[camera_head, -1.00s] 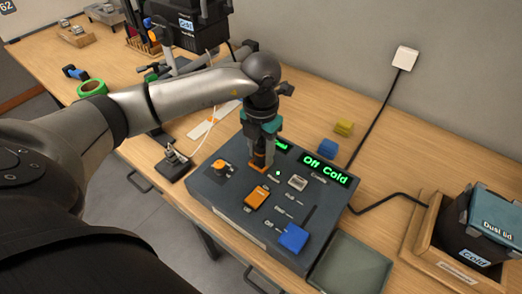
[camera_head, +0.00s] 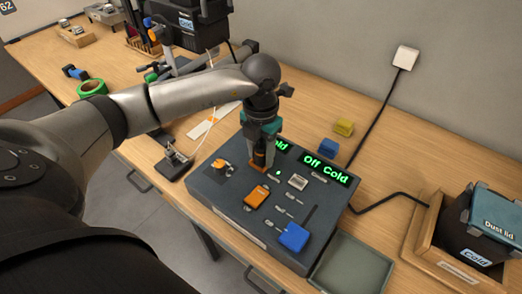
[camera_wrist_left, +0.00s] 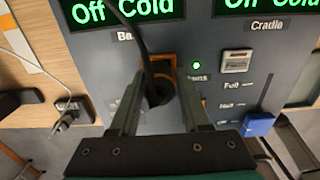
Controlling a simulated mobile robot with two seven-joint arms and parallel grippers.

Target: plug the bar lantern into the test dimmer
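The test dimmer (camera_head: 225,190) is a dark grey console with green displays, both reading "Off Cold" in the left wrist view. The bar lantern (camera_head: 200,32) is a black box labelled "Cold", hung on a stand at the back left. My left gripper (camera_head: 259,165) points down at the dimmer's upper middle. In the left wrist view its fingers close around a black plug (camera_wrist_left: 158,90) with a black cable running up. The plug stands at an orange-framed socket (camera_wrist_left: 163,60) under the left display; how deep it sits is hidden. My right gripper is out of view.
An orange fader cap (camera_head: 256,197) and blue fader cap (camera_head: 294,237) stand on the dimmer. A second "Cold" lantern with dust lid (camera_head: 495,222) sits in a wooden cradle (camera_head: 422,246) at right. A shallow tray (camera_head: 352,266) lies in front. Blue and yellow blocks (camera_head: 344,127) lie behind.

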